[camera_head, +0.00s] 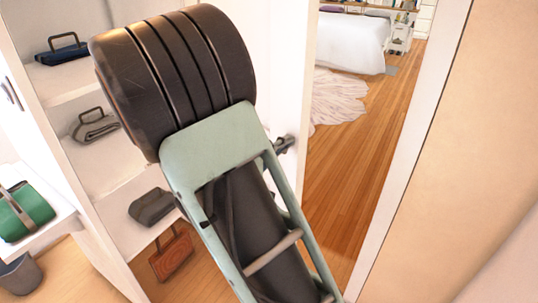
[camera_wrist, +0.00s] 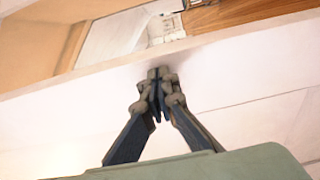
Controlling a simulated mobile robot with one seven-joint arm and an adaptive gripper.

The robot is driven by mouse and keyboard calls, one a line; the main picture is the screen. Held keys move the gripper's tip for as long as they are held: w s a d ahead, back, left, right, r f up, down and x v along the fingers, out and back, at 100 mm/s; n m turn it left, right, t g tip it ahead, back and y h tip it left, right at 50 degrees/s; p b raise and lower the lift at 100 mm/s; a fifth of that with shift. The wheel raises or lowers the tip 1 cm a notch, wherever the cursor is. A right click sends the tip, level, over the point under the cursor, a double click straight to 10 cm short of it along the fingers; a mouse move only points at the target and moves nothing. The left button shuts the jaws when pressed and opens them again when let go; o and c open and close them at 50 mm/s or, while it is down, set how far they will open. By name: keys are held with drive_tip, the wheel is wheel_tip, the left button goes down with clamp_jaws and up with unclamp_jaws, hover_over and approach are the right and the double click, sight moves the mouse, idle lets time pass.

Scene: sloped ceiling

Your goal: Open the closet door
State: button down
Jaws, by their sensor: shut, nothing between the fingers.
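In the head view, a white closet with open shelves (camera_head: 110,170) stands at left. A white panel, probably a door (camera_head: 285,60), stands upright behind my arm, between the shelves and an opening to a bedroom. A small dark metal part (camera_head: 284,144) shows at this panel's edge; I cannot tell if it is a handle or part of my gripper. In the wrist view, my gripper (camera_wrist: 159,76) is shut and empty, its tips in front of a white panel (camera_wrist: 70,118), close below its edge. I cannot tell if they touch. My arm hides much of the panel in the head view.
Bags sit on the shelves, and a brown one (camera_head: 171,256) is low down. A green bag (camera_head: 25,210) lies on a white surface at left, near a dark handle (camera_head: 11,93). A beige wall (camera_head: 470,150) closes the right. Bare wood floor (camera_head: 365,150) leads to a bed (camera_head: 350,42).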

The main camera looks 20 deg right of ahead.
drive_tip(key=s+b+x, duration=0.1)
drive_tip(key=b+x, duration=0.4)
drive_tip(key=x, duration=1.2)
drive_tip(key=shift+s+d+b, duration=0.25)
drive_tip(key=shift+d+b, duration=0.05)
drive_tip(key=shift+d, duration=0.05)
drive_tip(key=shift+a+f, duration=0.1)
drive_tip(key=shift+a, duration=0.05)
